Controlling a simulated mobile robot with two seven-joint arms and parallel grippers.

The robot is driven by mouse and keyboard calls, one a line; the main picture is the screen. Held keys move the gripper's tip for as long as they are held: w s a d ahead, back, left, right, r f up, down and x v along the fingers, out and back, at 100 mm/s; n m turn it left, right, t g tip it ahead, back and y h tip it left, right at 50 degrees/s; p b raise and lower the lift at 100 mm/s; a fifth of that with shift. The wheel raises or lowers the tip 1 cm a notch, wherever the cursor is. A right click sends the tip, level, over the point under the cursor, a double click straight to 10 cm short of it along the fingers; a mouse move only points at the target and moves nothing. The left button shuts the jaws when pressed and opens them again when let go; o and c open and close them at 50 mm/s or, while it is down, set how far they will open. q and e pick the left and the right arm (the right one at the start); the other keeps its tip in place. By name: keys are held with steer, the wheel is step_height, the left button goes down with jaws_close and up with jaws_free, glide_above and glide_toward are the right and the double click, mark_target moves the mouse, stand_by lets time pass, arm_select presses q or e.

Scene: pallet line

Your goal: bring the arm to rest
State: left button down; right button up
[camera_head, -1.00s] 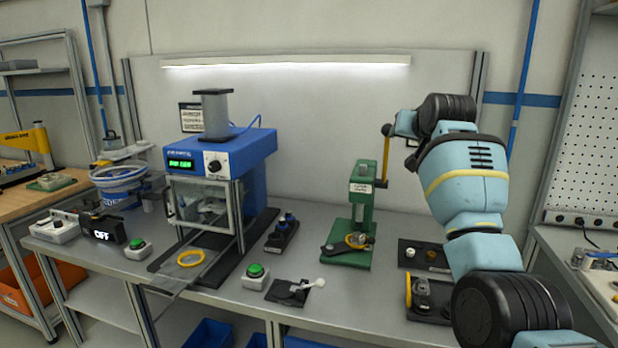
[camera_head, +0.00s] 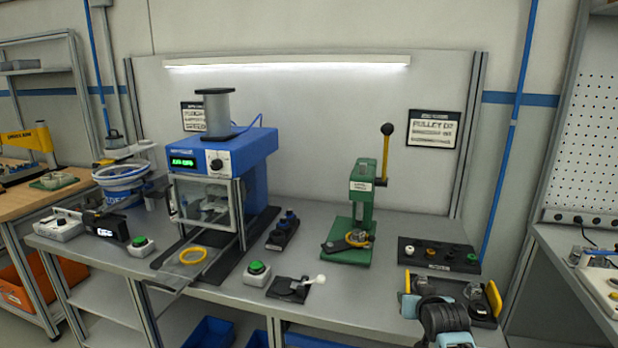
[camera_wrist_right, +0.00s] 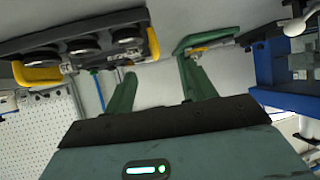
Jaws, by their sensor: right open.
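My right arm (camera_head: 445,320) shows in the head view only as a dark and light-blue joint at the bottom right, in front of a dark fixture block (camera_head: 488,305) with yellow end plates. My right gripper is not visible in the head view. In the right wrist view the right gripper (camera_wrist_right: 158,68) has two green fingers spread apart, with nothing seen between them. The fixture with yellow ends also shows there (camera_wrist_right: 80,48), near the top left and apart from the fingers. My left gripper is in neither view.
A green lever press (camera_head: 350,240) stands mid-bench, left of my arm, its lever raised. A blue press machine (camera_head: 250,150) stands further left. A dark strip with several knobs (camera_head: 440,256) lies behind the fixture. A small white-knobbed lever (camera_head: 292,288) sits near the front edge.

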steer(key=s+a+f+n+g, duration=0.1)
steer(key=s+a+f+n, duration=0.1)
steer(key=s+f, duration=1.8)
steer(key=s+a+f+y, duration=0.1)
steer(key=s+a, duration=0.1)
steer(key=s, duration=1)
steer(key=s+a+n+g+y, duration=0.1)
steer(key=s+a, duration=0.1)
steer(key=s, duration=1.1)
steer(key=shift+s+f+y, duration=0.2)
steer(key=shift+f+y, duration=0.2)
steer(key=shift+g, duration=0.3)
steer(key=shift+c, duration=0.5)
